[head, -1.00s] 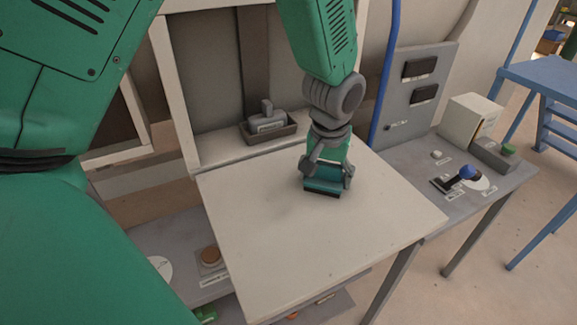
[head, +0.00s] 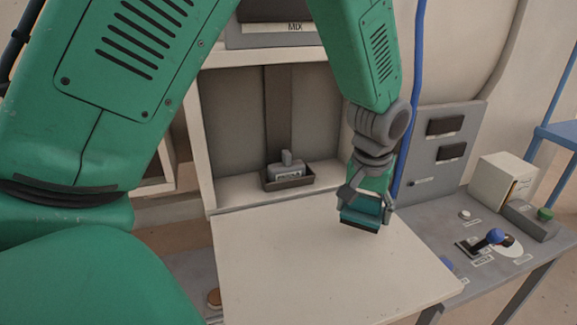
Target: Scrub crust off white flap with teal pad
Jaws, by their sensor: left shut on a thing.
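The white flap (head: 300,273) lies open and flat in front of the box-like opening, its near part cut off by the frame. My left gripper (head: 365,200) points down over the flap's back right part. It is shut on the teal pad (head: 361,214), whose dark underside faces the flap. The pad is at or just above the surface; I cannot tell whether it touches. I make out no clear crust on the bare part of the flap; the area under the pad is hidden. My right gripper is not in view.
A dark tray (head: 287,178) with a grey block stands inside the opening behind the flap. To the right, a grey side table (head: 445,222) carries a blue-knobbed lever (head: 495,236), a cream box (head: 503,178) and a green button (head: 545,214). A blue hose runs down behind my gripper.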

